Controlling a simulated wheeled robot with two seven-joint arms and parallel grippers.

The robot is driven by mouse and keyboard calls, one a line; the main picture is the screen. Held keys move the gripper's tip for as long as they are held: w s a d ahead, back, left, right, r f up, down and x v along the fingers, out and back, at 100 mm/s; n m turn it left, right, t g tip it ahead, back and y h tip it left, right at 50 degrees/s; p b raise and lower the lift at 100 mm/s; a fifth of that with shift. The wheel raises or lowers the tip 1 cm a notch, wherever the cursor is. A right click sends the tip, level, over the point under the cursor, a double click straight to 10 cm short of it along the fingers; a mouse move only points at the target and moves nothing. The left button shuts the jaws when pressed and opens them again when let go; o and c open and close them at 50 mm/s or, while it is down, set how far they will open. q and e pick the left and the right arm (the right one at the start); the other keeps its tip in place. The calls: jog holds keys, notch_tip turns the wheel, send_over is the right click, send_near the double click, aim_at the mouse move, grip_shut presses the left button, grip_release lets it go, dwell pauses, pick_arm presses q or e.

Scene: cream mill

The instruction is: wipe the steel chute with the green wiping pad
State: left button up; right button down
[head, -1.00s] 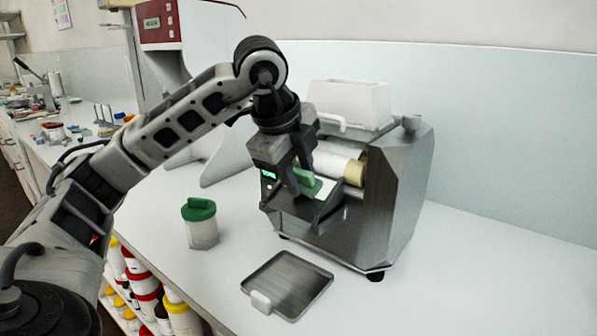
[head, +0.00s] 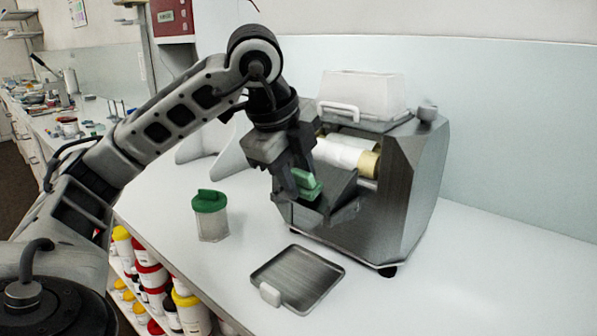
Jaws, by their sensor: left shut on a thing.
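The green wiping pad (head: 307,184) is held in my left gripper (head: 299,188), which is shut on it. The steel chute (head: 335,198) slopes out from the front of the steel mill (head: 412,190), below its rollers. The pad is at the chute's left part, low over its surface. I cannot tell whether the pad touches the chute. The gripper fingers hide part of the pad and of the chute's left side. My right gripper is not in view.
A jar with a green lid (head: 210,214) stands left of the mill. A shallow metal tray (head: 318,302) with a white handle lies in front. White rollers (head: 343,154) sit above the chute. The bench right of the mill is clear.

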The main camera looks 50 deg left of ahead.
pick_arm(q)
notch_tip(320, 180, up, 7)
jog(key=s+p, duration=0.1)
jog(key=p, duration=0.4)
jog(key=shift+f, duration=0.15)
jog(key=shift+d, duration=0.1)
jog(key=shift+f, duration=0.15)
